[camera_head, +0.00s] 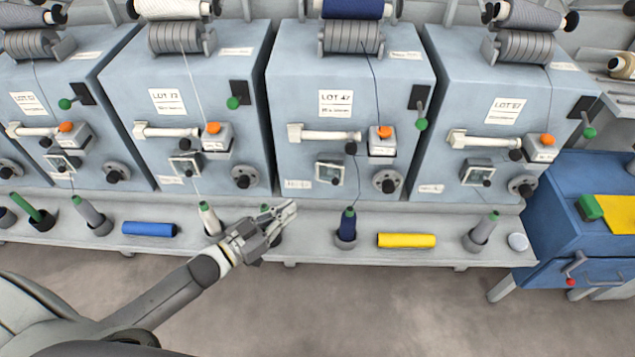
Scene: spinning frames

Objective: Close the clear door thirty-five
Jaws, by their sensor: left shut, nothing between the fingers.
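Each of the blue-grey spinning machines has a small clear door in a pale frame low on its front: one on the far-left machine (62,162), one on the LOT 72 machine (186,166), one on the LOT 47 machine (329,173) and one on the right machine (477,173). The small plates beside them are too blurred to tell which is thirty-five, and I cannot tell how far each stands open. My left gripper (290,209) is shut and empty, above the ledge below the gap between the two middle machines, apart from the doors. My right gripper is out of view.
The grey ledge (460,256) carries upright bobbins, a lying blue bobbin (149,229) and a lying yellow bobbin (406,240). One upright bobbin is partly hidden behind my left gripper. A blue cabinet (570,190) stands at the right. The floor in front is clear.

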